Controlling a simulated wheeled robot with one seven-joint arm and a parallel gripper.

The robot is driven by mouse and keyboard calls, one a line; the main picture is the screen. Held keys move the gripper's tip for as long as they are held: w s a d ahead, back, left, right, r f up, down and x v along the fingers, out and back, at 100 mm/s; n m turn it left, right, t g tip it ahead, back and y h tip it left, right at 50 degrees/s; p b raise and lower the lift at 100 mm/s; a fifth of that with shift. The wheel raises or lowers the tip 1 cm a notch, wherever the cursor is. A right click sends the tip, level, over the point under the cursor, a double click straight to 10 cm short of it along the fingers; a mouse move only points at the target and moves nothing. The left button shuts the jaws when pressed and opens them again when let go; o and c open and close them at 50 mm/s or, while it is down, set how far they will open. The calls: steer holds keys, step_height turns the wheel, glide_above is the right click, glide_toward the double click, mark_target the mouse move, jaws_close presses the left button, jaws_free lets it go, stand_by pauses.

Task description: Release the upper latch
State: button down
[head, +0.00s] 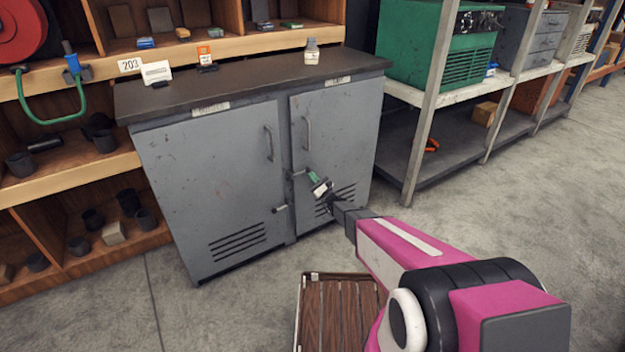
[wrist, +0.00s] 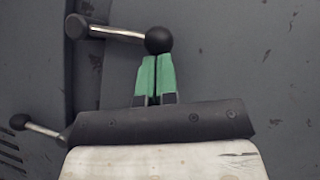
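The upper latch (head: 297,174) is a short metal lever at the seam between the grey cabinet's two doors. In the wrist view the upper latch (wrist: 115,34) runs sideways from its pivot at the left to a black ball knob (wrist: 158,40). My gripper (head: 314,177) is in front of the right door, close to the latch. In the wrist view its green fingers (wrist: 155,62) are together with only a thin slit between them, tips at the knob's lower edge. I cannot tell whether they touch the knob. Nothing shows between the fingers.
The lower latch (head: 280,209) sits below on the same seam and also shows in the wrist view (wrist: 38,128). Each door has a vertical handle. A slatted wooden surface (head: 338,310) is on the floor side near my arm. Shelving stands left and right; open floor lies in front.

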mark_target(300, 159)
step_height(300, 159, up, 5)
steer(key=n+g, duration=0.2)
steer(key=n, duration=0.1)
steer(key=n+g+y, duration=0.1)
steer(key=n+g, duration=0.1)
steer(key=n, duration=0.1)
steer(key=shift+f, duration=0.1)
steer(key=r+n+g, duration=0.2)
steer(key=n, duration=0.1)
steer(key=a+r+n+g, duration=0.1)
steer(key=n, duration=0.1)
steer(key=shift+s, duration=0.35)
steer(key=r+n, duration=0.1)
steer(key=s+a+n+g+h, duration=0.1)
steer(key=n, duration=0.1)
steer(key=a+r+n+h, duration=0.1)
steer(key=shift+s+r+g, duration=0.2)
steer(key=shift+r+g, duration=0.15)
steer(key=shift+g, duration=0.05)
steer(key=shift+s+a+r+n+g+h, duration=0.15)
steer(key=shift+s+a+r+n+h, duration=0.2)
steer(key=shift+n, duration=0.25)
steer(key=shift+s+a+r+n+g+h, duration=0.15)
steer(key=shift+a+n+h, duration=0.1)
steer(key=shift+a+n, duration=0.3)
steer(key=shift+s+a+r+n+h, duration=0.1)
steer(key=shift+s+a+n+h, duration=0.15)
steer(key=shift+n+h, duration=0.25)
steer(key=shift+a, duration=0.1)
